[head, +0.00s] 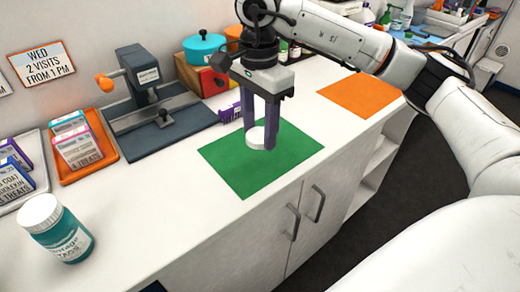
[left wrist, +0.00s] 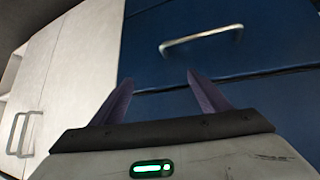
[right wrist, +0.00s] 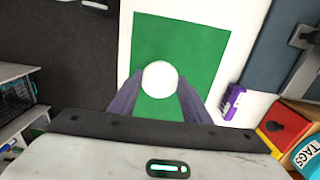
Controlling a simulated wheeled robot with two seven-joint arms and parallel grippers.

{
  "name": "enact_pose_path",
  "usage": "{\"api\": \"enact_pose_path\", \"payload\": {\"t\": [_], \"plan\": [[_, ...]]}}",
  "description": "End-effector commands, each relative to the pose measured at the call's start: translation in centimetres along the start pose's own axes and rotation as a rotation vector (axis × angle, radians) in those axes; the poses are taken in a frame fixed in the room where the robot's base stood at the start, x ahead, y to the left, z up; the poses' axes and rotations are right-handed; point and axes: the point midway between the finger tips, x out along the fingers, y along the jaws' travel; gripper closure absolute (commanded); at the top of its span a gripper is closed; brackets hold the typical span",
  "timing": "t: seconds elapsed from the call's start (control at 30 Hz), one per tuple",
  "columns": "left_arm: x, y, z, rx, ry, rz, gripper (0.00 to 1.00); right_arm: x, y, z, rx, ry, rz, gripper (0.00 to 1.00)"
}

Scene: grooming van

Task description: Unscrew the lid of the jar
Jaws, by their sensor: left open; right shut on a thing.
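A teal jar (head: 70,243) with a printed label stands upright at the near left of the white counter. My left gripper (left wrist: 160,82) is open and empty, in front of blue drawers, and is outside the head view.
An orange mat (head: 360,95) lies farther right on the counter. A grey clamp device (head: 145,85), an orange tray (head: 113,153) of treat boxes and a purple item (right wrist: 232,101) stand behind. The counter between jar and green mat is clear. Cabinet handles (head: 318,203) stick out in front.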

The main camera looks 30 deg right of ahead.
Motion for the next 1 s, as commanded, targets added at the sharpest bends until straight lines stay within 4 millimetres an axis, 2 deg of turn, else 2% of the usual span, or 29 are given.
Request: {"api": "enact_pose_path", "payload": {"t": [0.1,0.27,0.5,0.87,0.9,1.0], "plan": [[-0.1,0.0,-0.2,-0.001,0.003,-0.001,0.31,1.8,0.1,0.0,-0.002,0.000,0.002,0.83],[0.0,-0.2,-0.4,-0.001,0.006,-0.003,0.31,2.9,0.1,0.0,-0.003,0.000,0.001,0.83],[0.0,-0.4,-0.5,-0.001,0.005,-0.008,0.31,6.0,0.1,0.0,-0.005,-0.001,0.001,0.83],[0.4,-0.5,0.0,-0.001,0.001,-0.007,0.31,6.6,0.0,0.0,-0.005,-0.001,-0.002,0.83],[0.3,-0.4,0.0,-0.001,0.001,-0.007,0.31,6.5,0.0,0.0,-0.005,-0.001,-0.002,0.53],[0.2,-0.4,-0.1,-0.001,0.002,-0.006,0.31,6.4,0.0,0.0,-0.005,-0.001,-0.002,0.38]]}}
